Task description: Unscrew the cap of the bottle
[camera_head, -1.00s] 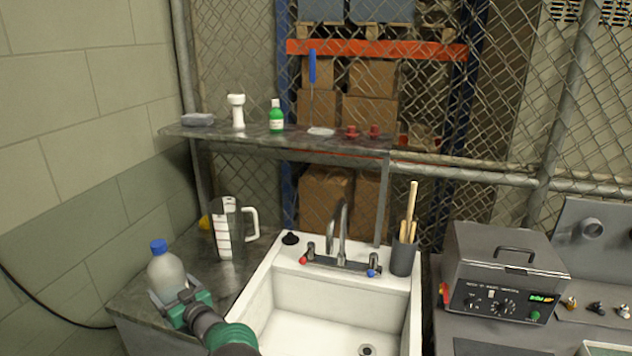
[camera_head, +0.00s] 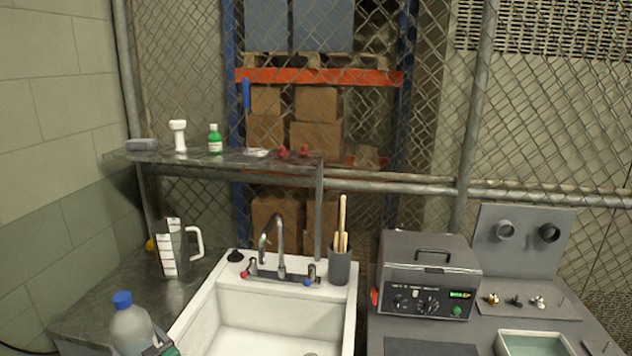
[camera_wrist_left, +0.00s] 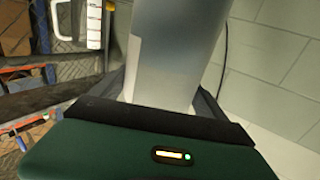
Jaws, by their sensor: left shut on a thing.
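The bottle (camera_head: 131,329) is translucent with a blue cap (camera_head: 122,299) on top. It stands about upright at the lower left of the head view. My left gripper (camera_head: 160,348) is shut on the bottle's body, low in the head view and partly cut off by the frame's edge. In the left wrist view the bottle (camera_wrist_left: 176,50) rises between the two dark fingers, and its cap is out of that frame. My right gripper is not in view.
A white sink (camera_head: 275,310) with a faucet (camera_head: 278,245) lies right of the bottle. A measuring jug (camera_head: 172,250) stands on the counter (camera_head: 95,300) behind it. A grey tank (camera_head: 428,275) stands at the right. A shelf (camera_head: 230,158) holds small items above.

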